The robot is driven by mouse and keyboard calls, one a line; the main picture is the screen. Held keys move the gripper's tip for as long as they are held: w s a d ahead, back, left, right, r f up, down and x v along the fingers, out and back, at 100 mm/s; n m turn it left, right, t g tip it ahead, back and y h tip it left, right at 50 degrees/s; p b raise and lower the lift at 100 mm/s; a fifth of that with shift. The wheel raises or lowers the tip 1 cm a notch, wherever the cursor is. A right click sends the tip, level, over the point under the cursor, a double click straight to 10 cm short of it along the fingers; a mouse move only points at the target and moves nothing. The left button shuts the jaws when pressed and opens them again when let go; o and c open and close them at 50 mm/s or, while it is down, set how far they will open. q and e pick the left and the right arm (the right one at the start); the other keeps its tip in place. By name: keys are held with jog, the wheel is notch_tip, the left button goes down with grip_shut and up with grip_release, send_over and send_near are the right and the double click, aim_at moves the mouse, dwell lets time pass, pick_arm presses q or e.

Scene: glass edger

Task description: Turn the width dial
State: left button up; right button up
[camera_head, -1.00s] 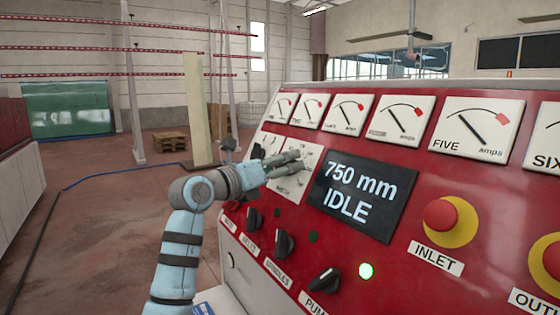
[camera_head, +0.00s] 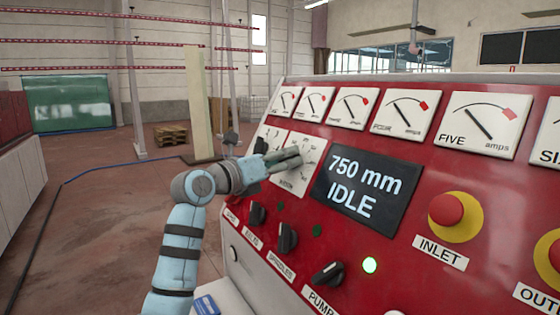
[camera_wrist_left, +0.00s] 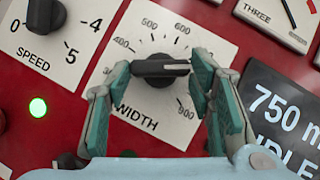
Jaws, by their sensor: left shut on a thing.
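The width dial (camera_wrist_left: 158,69) is a black knob on a white scale plate marked "WIDTH". Its white pointer line faces right in the left wrist view, on the side between the 700 and 900 marks. My left gripper (camera_wrist_left: 161,72) is shut on the dial, with a teal-padded finger on either side of it. In the head view the left gripper (camera_head: 297,155) reaches over the plate from the left and hides the knob. The black display (camera_head: 364,187) reads "750 mm IDLE". My right gripper is not in view.
The speed dial (camera_wrist_left: 44,14) sits to the left of the width plate. Amp meters (camera_head: 404,113) line the panel above.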

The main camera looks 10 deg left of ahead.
pick_arm(q)
jog(key=shift+w+a+m+g+h+p, duration=0.1)
jog(key=shift+m+g+h+p, duration=0.65)
jog(key=shift+m, duration=0.95)
jog(key=shift+w+a+m+g+h+p, duration=0.15)
jog(key=shift+m+g+h+p, duration=0.25)
jog(key=shift+m+h, duration=1)
jog(key=shift+w+a+m+g+h+p, duration=0.1)
jog(key=shift+m+g+h+p, duration=0.55)
jog(key=shift+m, duration=1.35)
jog(key=shift+f, duration=0.1)
jog(key=o, duration=1.1)
jog(key=shift+d, duration=0.1)
jog(key=shift+c, duration=0.2)
jog(key=shift+o, duration=0.5)
jog(key=shift+w+d, duration=0.1)
jog(key=shift+w, duration=0.1)
